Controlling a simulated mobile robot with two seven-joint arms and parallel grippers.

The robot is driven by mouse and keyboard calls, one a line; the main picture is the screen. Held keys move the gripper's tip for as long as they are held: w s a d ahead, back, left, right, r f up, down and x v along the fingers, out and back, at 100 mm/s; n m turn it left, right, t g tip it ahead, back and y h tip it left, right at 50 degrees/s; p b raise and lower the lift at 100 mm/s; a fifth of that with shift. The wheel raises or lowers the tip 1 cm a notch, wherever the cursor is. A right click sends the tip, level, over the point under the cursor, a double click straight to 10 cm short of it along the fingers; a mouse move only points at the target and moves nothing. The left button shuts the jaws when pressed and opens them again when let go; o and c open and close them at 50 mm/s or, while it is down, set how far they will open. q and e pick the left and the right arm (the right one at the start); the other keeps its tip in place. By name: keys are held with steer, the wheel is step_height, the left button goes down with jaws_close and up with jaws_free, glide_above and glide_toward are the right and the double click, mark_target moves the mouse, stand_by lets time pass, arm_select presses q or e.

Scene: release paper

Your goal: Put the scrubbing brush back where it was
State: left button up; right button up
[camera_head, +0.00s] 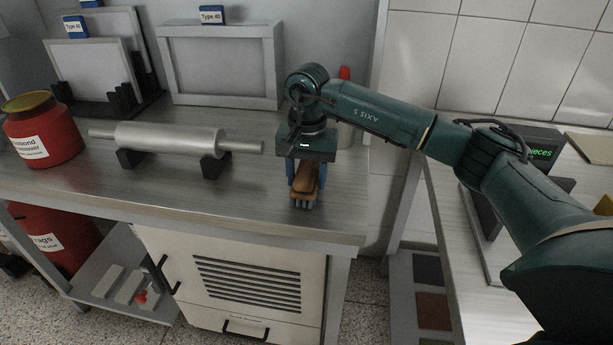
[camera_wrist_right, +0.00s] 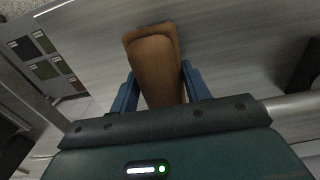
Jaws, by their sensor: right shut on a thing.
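In the right wrist view the brush's wooden back (camera_wrist_right: 155,65) sits between the two blue fingers (camera_wrist_right: 158,90). The bristles are at or just above the bench top; I cannot tell whether they touch. My left gripper is not in view.
A metal roller (camera_head: 165,138) rests on dark supports left of the brush. A red can (camera_head: 42,132) stands at the far left. Framed screens (camera_head: 222,68) stand at the back. A second table with a dark display (camera_head: 541,150) is at the right. The bench front is clear.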

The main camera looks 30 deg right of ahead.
mark_target(307, 168)
steer(key=shift+f, duration=0.2)
steer(key=shift+f, duration=0.15)
steer(key=o, duration=0.9)
steer(key=shift+r, duration=0.25)
step_height(307, 168, up, 12)
steer(key=shift+f, duration=0.1)
